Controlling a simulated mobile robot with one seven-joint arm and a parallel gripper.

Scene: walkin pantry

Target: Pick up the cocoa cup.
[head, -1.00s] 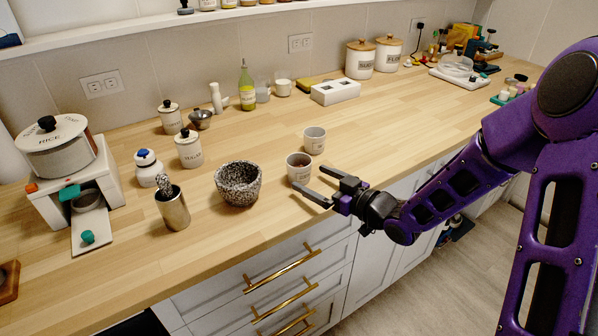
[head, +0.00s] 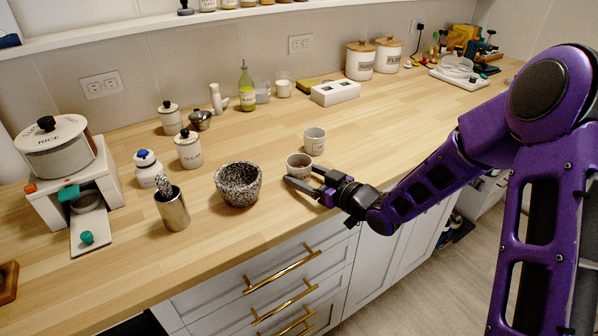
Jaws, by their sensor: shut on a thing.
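A small pale cup with brown contents (head: 298,160), which I take as the cocoa cup, stands near the counter's front edge. Its lower part is partly hidden by my gripper. My gripper (head: 301,173) reaches in from the right, one finger on the near side of the cup and the other on its right side. The fingers are closed on the cup. It looks upright and at counter height; I cannot tell whether it is lifted. A second similar pale cup (head: 315,141) stands just behind it, to the right.
A speckled stone mortar (head: 238,185) stands close to the left of the held cup. A metal cup with utensils (head: 173,211) and a sugar jar (head: 189,150) stand further left. A white block (head: 335,93) is at the back. The wooden counter (head: 420,115) is clear to the right.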

